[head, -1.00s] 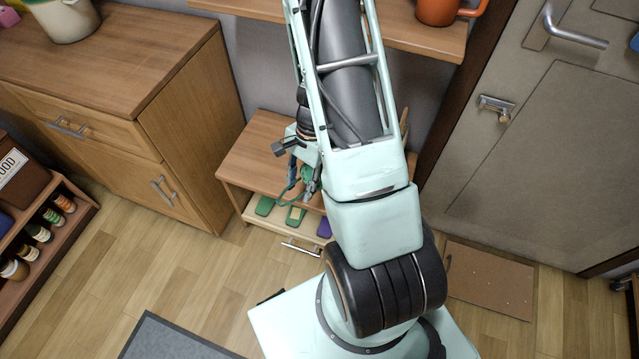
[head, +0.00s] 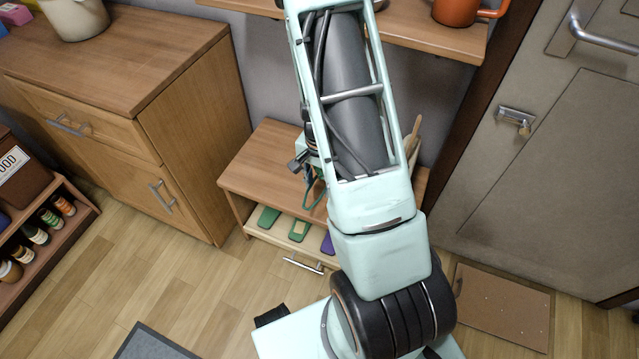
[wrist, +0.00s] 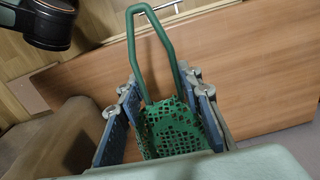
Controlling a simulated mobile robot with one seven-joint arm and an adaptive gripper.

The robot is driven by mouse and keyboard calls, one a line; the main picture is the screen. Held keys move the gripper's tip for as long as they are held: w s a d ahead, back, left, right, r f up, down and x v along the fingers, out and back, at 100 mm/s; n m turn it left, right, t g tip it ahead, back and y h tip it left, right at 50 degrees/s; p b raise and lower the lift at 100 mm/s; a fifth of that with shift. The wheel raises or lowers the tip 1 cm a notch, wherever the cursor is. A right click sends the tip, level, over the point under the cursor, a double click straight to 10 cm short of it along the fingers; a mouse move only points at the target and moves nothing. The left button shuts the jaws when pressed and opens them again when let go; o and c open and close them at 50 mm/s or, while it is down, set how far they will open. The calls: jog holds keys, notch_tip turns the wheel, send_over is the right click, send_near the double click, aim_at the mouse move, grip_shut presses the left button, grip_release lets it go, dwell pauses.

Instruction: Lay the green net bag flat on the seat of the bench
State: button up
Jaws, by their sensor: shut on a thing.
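The green net bag (wrist: 175,130) is between the two fingers of my gripper (wrist: 163,90) in the wrist view. My gripper is shut on its mesh part, and its stiff green handle loop sticks out past the fingertips. In the head view my arm hides most of the gripper and bag; a bit of the green handle (head: 314,197) shows beside the arm. The wooden bench seat (head: 262,158) lies beneath, and it also shows behind the bag in the wrist view (wrist: 245,75). The gap between bag and seat is hard to judge.
A shelf or drawer below the seat holds a green item (head: 268,217) and others. A wooden cabinet (head: 195,140) stands left of the bench, a door (head: 550,170) to the right. A shelf (head: 430,35) hangs above. The seat's left part is clear.

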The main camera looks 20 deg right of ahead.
aim_at(319, 208)
jog(key=shift+f+b, duration=2.85)
jog(key=shift+f, duration=0.9)
jog(key=shift+f+b, duration=0.5)
jog(key=shift+f, duration=0.1)
jog(key=o, duration=1.3)
jog(key=shift+r, duration=0.1)
jog(key=shift+c, duration=0.2)
jog(key=o, duration=0.6)
notch_tip(319, 208, up, 7)
jog(key=p, duration=0.5)
jog(key=shift+p, duration=0.4)
